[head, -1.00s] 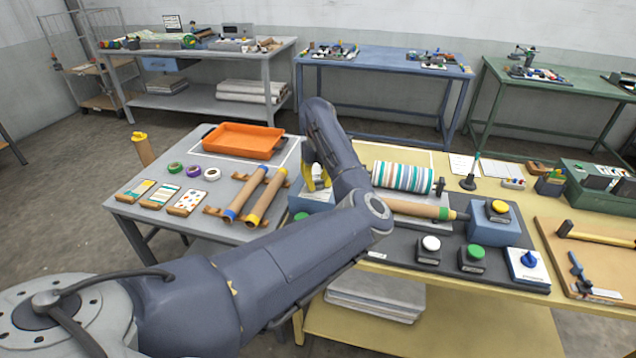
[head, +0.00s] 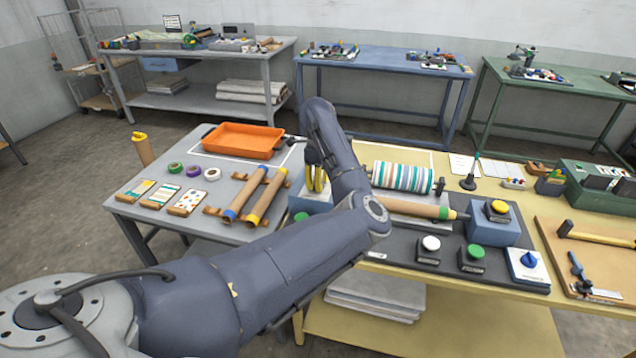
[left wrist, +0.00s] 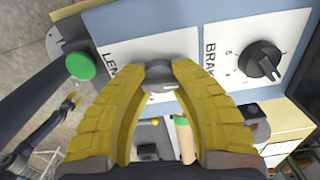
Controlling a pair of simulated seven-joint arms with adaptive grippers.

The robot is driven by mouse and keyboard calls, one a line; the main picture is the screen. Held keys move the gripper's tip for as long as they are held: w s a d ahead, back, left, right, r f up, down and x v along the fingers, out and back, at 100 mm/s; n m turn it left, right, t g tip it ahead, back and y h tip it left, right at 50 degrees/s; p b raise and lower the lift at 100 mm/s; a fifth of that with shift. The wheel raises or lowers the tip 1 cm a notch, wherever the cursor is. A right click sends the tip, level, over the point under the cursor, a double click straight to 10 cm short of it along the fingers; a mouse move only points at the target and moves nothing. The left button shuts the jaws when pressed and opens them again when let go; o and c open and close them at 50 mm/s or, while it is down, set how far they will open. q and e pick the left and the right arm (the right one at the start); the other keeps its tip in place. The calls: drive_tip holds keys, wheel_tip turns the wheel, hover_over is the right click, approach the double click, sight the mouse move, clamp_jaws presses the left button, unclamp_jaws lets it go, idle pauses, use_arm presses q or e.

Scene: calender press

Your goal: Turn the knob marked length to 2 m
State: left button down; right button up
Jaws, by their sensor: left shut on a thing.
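The length knob (left wrist: 160,73) is a grey knob on the white plate of a blue box, whose label reads "LEN" before a finger covers the rest. My left gripper (left wrist: 160,66) has its yellow fingers shut on this knob; they hide most of the scale, so I cannot read the setting. In the head view, my left gripper (head: 317,180) is at the blue box (head: 312,202), partly behind my own forearm. A small dark arm with yellow fingers, seemingly my right gripper (left wrist: 70,103), shows at the left wrist view's lower left, its opening unclear.
The black brake knob (left wrist: 262,60) is right of the length knob, and a green button (left wrist: 80,66) is to its left. The striped roller (head: 403,177) and a cardboard roll (head: 412,209) lie right of the gripper. An orange tray (head: 243,140) stands on the grey table.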

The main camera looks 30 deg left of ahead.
use_arm(q)
drive_tip(key=shift+n, duration=0.7)
drive_tip(key=c, duration=0.9)
unclamp_jaws()
drive_tip(key=shift+r, duration=0.15)
wheel_tip(320, 180, up, 12)
drive_tip(key=shift+f, duration=0.15)
